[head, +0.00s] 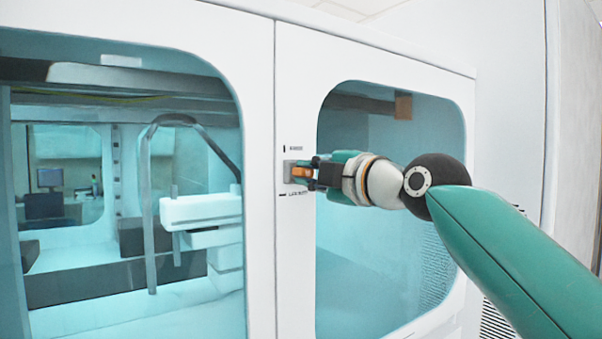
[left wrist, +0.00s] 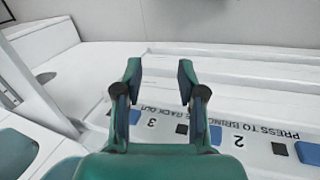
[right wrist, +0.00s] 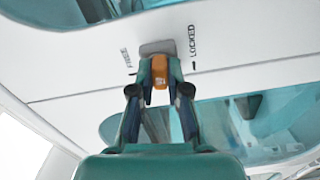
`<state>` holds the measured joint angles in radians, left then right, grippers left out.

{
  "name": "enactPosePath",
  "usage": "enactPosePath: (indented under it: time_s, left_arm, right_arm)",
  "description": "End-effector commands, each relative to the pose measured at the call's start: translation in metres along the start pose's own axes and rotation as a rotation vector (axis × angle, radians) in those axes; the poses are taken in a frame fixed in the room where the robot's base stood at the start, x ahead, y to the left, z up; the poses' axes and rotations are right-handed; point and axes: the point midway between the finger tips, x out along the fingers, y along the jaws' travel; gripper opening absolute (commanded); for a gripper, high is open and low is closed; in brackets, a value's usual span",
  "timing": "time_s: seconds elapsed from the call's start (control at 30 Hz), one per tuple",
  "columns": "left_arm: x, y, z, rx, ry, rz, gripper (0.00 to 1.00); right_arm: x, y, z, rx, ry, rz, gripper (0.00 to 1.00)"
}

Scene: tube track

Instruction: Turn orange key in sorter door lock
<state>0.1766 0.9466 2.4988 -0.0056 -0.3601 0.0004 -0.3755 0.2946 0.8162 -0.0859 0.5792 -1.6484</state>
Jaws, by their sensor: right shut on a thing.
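The orange key (head: 301,172) sits at the grey lock plate (head: 288,171) on the white sorter door (head: 287,70). My right gripper (head: 314,172) is shut on the key's head, its fingers on either side of it. In the right wrist view the orange key (right wrist: 159,72) lies between the fingertips, against the grey lock (right wrist: 157,48). A "LOCKED" mark (right wrist: 194,42) stands to the right of the lock there, with a smaller mark to its left. My left gripper (left wrist: 160,75) is open and empty, above a white panel; it is not in the head view.
The sorter has large teal-tinted windows (head: 390,230) on both sides of the lock. White machinery (head: 200,208) shows behind the left window. In the left wrist view, blue buttons (left wrist: 308,152) and "PRESS TO BRING RACK OUT" lettering lie on the panel below my left gripper.

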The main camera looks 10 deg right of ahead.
Motion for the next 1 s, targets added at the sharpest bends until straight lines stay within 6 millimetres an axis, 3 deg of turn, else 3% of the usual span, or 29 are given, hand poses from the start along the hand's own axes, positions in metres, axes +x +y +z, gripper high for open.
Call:
enactPosePath:
  time_s: [0.23, 0.37, 0.4, 0.57, 1.0]
  left_arm:
    - [-0.0001, 0.0000, 0.0000, 0.000, 0.000, 0.000, 0.40]
    - [-0.0001, 0.0000, 0.0000, 0.000, 0.000, 0.000, 0.40]
    - [-0.0001, 0.0000, 0.0000, 0.000, 0.000, 0.000, 0.40]
    - [-0.0001, 0.0000, 0.0000, 0.000, 0.000, 0.000, 0.40]
    - [-0.0005, 0.0002, 0.0000, 0.000, 0.000, 0.000, 0.40]
  right_arm:
    - [-0.0006, 0.0014, 0.0002, -0.005, 0.000, 0.004, 0.00]
    - [-0.0006, 0.0016, 0.0001, -0.096, 0.000, 0.004, 0.00]
    - [-0.0005, 0.0016, 0.0000, -0.125, 0.000, 0.003, 0.17]
    - [-0.0004, 0.0012, -0.0001, -0.118, 0.000, 0.002, 0.44]
    - [-0.0052, 0.0007, -0.0003, -0.116, 0.001, 0.000, 0.45]
